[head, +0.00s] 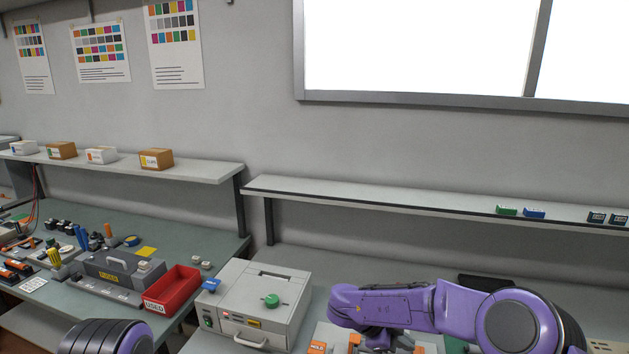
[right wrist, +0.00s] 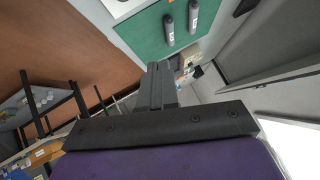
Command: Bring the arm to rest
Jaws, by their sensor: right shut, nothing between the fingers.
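My right arm (head: 390,307) comes in from the right in the head view and reaches over the bench beside the grey box-shaped machine. Its hand points downward at the lower edge, and the fingertips are hard to make out there. In the right wrist view my right gripper (right wrist: 158,75) has its dark fingers together, with nothing held between them. A purple part of my left arm (head: 105,338) shows at the bottom left of the head view. The left gripper itself is out of the picture.
The grey machine (head: 257,302) with a green knob stands left of my right arm. A red bin (head: 173,290) and a grey fuser box (head: 120,272) stand further left. A shelf (head: 400,202) with small cartridges runs behind. The wrist view shows grey cylinders (right wrist: 168,30) on a green mat.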

